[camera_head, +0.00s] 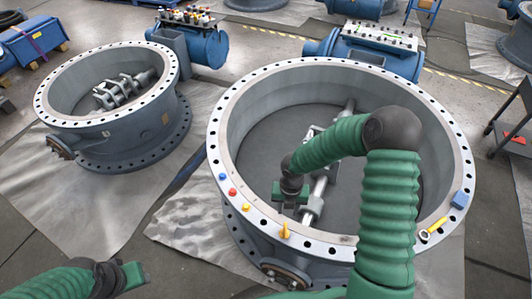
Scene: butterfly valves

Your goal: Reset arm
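The near butterfly valve (218,140) is a large grey ring body with a bolt-holed flange, right of centre. My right arm, in a green sleeve, arches over its near rim. My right gripper (290,197) points down inside the ring, by the metal shaft (318,190) and left of it. Whether it touches the shaft, and whether its fingers are open, I cannot tell. My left gripper (134,276) is low at the left, in front of the valves and away from them. It is small and dark, and its finger state is unclear.
Small coloured parts lie on the near rim: a blue one (222,177), a red one (232,192) and yellow ones (285,230). A second valve (170,120) stands at the left on sheeting.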

